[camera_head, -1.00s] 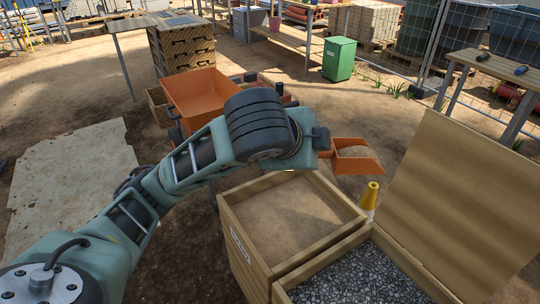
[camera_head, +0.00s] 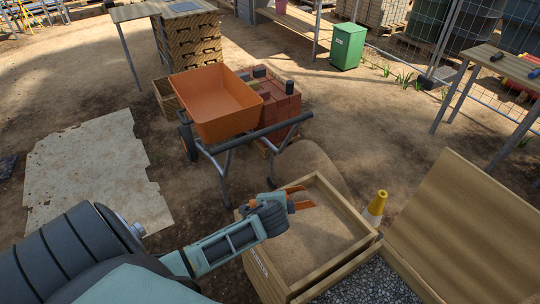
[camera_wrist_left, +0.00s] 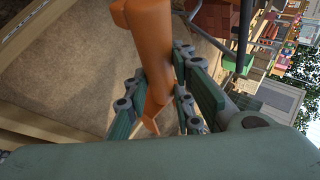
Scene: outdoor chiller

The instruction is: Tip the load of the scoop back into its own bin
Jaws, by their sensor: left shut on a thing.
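The orange scoop (camera_head: 300,199) is over the sand bin, a wooden box (camera_head: 342,262) holding a level bed of pale sand. My left gripper (camera_head: 274,209) is shut on its handle, at the bin's left back part. The left wrist view shows the scoop (camera_wrist_left: 145,38) edge-on, with its handle between the fingers (camera_wrist_left: 165,98). The scoop is turned steeply. Its inside is hidden, so I cannot tell whether sand is left in it. My right gripper is not in view.
A gravel bin (camera_head: 415,282) adjoins at the right, with a raised wooden lid (camera_head: 480,225). An orange wheelbarrow (camera_head: 215,103) and stacked bricks (camera_head: 275,100) stand farther back. A smooth sandy mound (camera_head: 315,163) lies behind the sand bin.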

